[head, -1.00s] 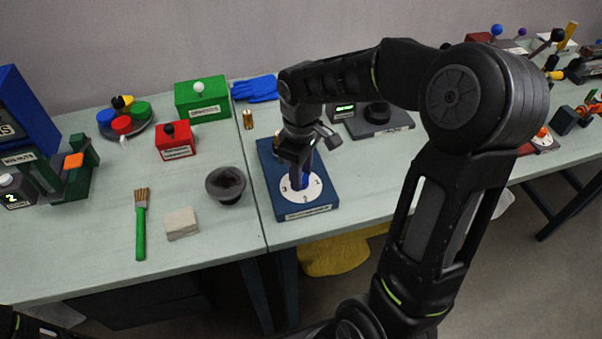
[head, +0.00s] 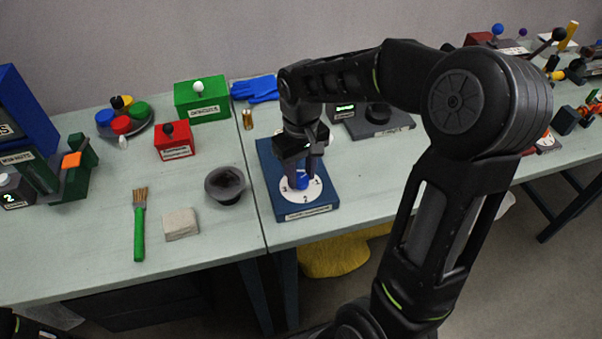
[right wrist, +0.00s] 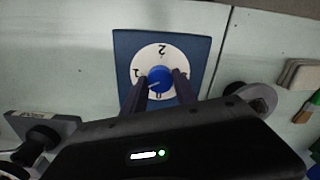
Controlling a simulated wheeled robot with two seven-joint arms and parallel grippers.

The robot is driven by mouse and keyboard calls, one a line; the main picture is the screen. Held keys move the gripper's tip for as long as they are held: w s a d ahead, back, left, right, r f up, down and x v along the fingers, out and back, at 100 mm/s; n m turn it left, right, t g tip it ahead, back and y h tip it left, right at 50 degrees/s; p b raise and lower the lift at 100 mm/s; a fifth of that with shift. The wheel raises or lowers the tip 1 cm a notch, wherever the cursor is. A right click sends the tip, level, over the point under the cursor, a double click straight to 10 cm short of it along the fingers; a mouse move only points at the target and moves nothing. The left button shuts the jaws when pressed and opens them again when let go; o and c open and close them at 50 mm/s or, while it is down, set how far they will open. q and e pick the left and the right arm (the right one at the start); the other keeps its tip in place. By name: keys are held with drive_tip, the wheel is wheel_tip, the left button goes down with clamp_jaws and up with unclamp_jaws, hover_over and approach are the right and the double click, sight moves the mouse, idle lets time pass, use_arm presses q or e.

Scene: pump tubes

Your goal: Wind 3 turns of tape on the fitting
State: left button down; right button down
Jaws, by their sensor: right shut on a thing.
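A blue base plate (head: 271,171) with a white numbered dial (head: 300,195) lies on the table in the middle of the head view. A blue knob (head: 301,181) stands at the dial's centre, and it also shows in the right wrist view (right wrist: 160,79) with a pale pointer line. My right gripper (head: 302,176) points down over the dial. In the right wrist view its two fingers (right wrist: 158,86) are on either side of the knob, shut on it. I see no tape that I can make out.
A dark bowl (head: 226,184), a beige block (head: 180,224) and a green brush (head: 139,235) lie left of the plate. A red box (head: 174,140) and a green box (head: 203,101) stand behind. A dark device (head: 380,122) stands at back right.

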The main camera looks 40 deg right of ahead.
drive_tip(key=shift+m, duration=0.5)
drive_tip(key=m, duration=0.3)
drive_tip(key=c, duration=1.2)
unclamp_jaws()
drive_tip(key=n, duration=0.3)
